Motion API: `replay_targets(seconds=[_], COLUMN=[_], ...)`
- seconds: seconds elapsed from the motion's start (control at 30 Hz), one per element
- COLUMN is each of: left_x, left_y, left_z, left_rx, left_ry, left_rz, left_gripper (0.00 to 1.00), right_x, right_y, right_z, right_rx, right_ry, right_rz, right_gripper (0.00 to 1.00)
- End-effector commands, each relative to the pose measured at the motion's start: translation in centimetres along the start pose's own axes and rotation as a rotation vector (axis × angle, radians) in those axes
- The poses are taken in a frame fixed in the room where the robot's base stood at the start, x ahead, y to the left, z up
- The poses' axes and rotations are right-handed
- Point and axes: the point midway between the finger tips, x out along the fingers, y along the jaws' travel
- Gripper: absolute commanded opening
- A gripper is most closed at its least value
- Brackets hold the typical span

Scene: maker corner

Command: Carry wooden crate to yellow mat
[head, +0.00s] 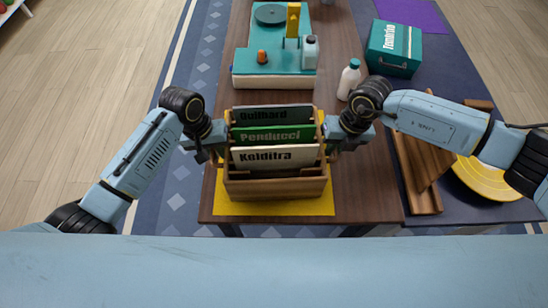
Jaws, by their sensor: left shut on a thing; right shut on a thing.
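The wooden crate (275,186) is at the middle of the head view, with upright panels in it: a white one (277,155), a green one (272,134) and a dark one (272,114). The yellow mat (318,206) shows under and around the crate on the brown table. I cannot tell whether the crate touches the mat. My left gripper (222,148) is shut on the crate's left side. My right gripper (329,143) is shut on its right side. The fingertips are partly hidden.
A teal and white machine (272,80) stands behind the crate. A white bottle (349,80) and a teal box (393,48) stand at the back right. A wooden frame (418,165) and a yellow disc (485,178) lie at right. Brown tabletop (363,190) is bare right of the mat.

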Motion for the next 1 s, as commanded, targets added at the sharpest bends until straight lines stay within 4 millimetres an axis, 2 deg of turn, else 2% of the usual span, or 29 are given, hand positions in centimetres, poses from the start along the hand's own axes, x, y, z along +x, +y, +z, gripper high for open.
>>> replay_targets(seconds=[0.2, 0.23, 0.4, 0.73, 0.87, 1.0], left_x=[1.2, 1.1, 1.0, 0.6, -0.9, -3.1], left_y=[-0.3, -0.3, -0.2, -0.1, 0.0, -0.2], left_z=[-0.1, 0.0, 0.0, -0.1, -0.1, -0.1], left_rx=[-0.001, -0.001, -0.001, 0.001, 0.003, 0.001], left_ry=[0.002, 0.0, 0.0, 0.002, 0.004, 0.005], left_rz=[-0.001, -0.002, -0.001, 0.003, 0.004, 0.002], left_gripper=[0.0, 0.15, 0.34, 0.34, 0.34, 0.34], right_x=[1.2, 1.1, 1.0, 1.0, 1.0, 1.0], right_y=[-0.3, -0.3, -0.3, -0.1, -0.1, -0.1], right_z=[0.1, 0.0, 0.0, 0.0, 0.0, 0.0], right_rx=[0.001, 0.001, 0.001, 0.0, -0.001, -0.001], right_ry=[-0.002, 0.0, 0.0, -0.001, -0.001, -0.001], right_rz=[-0.001, -0.003, -0.002, 0.001, 0.002, 0.002], right_gripper=[0.0, 0.15, 0.34, 0.34, 0.34, 0.34])
